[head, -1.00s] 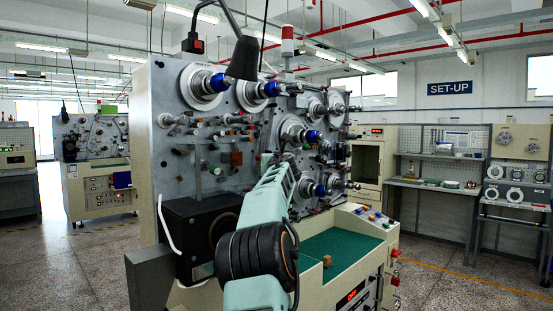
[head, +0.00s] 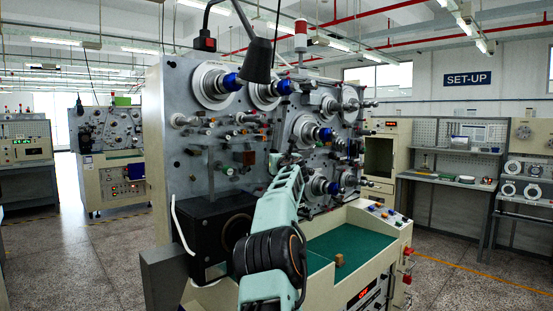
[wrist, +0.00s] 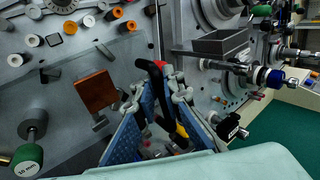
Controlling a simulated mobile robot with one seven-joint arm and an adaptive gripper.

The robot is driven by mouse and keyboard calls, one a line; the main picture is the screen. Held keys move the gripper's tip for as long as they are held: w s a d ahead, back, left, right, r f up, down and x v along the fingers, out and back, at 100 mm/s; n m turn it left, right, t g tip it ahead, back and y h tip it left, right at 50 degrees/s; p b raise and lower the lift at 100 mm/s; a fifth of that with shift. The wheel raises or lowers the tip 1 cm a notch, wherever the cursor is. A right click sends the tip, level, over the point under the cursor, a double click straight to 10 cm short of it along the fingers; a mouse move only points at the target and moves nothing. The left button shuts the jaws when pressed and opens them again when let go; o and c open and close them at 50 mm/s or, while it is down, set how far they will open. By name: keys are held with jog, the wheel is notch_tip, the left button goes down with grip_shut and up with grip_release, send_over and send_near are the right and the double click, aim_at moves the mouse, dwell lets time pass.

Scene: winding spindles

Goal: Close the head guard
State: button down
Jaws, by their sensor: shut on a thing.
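My gripper (wrist: 165,100) shows in the wrist view, its blue-lined fingers closed around a black bar-like handle (wrist: 156,72) in front of the machine's grey faceplate. A thin upright edge with a red mark (wrist: 161,30) rises just above the handle. It looks like part of the head guard, but I cannot make out the whole guard or how far it stands open. In the head view my gripper (head: 291,160) is at the middle of the machine front and small, and what it holds is hidden there.
The winding machine's faceplate (head: 182,85) carries several spindles with blue knobs. A black box (head: 208,238) juts out at lower left. A green worktop (head: 350,243) with a small brown block (head: 339,260) lies below. A black lamp (head: 257,60) hangs above. Floor is clear at right.

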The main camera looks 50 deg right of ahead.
jog(key=c, duration=2.1)
grip_release()
jog(key=shift+a, duration=0.15)
jog(key=shift+s+a+r, duration=0.1)
jog(key=shift+s+a, duration=0.05)
jog(key=shift+s, duration=0.2)
jog(key=shift+v, duration=5.6)
jog(key=shift+a, duration=0.1)
